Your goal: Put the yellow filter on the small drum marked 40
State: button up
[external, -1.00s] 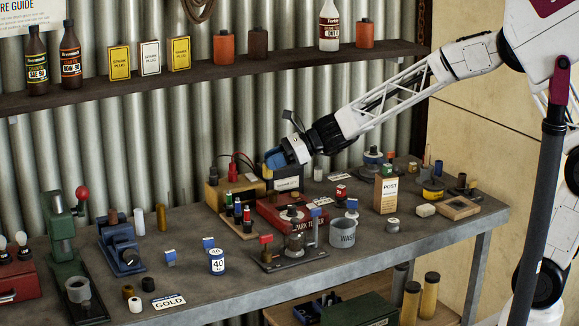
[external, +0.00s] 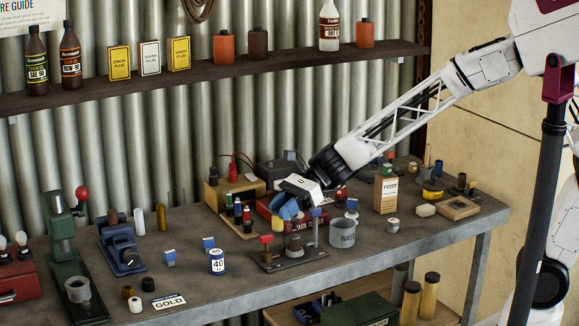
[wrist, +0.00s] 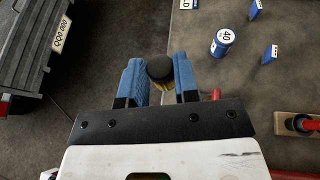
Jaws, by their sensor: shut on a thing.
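The small drum marked 40 (external: 217,261) is white and blue and stands upright on the bench, left of the front middle; it also shows at the upper right in the wrist view (wrist: 222,42). My gripper (wrist: 160,82) has its blue fingers on either side of a small round thing with a dark top and some yellow below it (wrist: 160,70), which looks like the yellow filter.
Small blue-and-white blocks (external: 170,257) (external: 208,244) stand near the drum. A dark plate (external: 293,262) with a red-topped post and the grey WASTE cup (external: 343,233) lie to its right. A GOLD label (external: 169,301) lies in front left. Bare bench surrounds the drum's front.

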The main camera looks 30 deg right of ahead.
notch_tip(320, 180, down, 2)
jog(key=shift+f, duration=0.15)
jog(key=shift+w+a, duration=0.1)
send_over(221, 249)
jog(key=shift+f, duration=0.75)
dwell(0.4)
jog(key=shift+f, duration=0.1)
jog(key=shift+f, duration=1.65)
jog(key=shift+f, duration=0.15)
jog(key=o, duration=0.9)
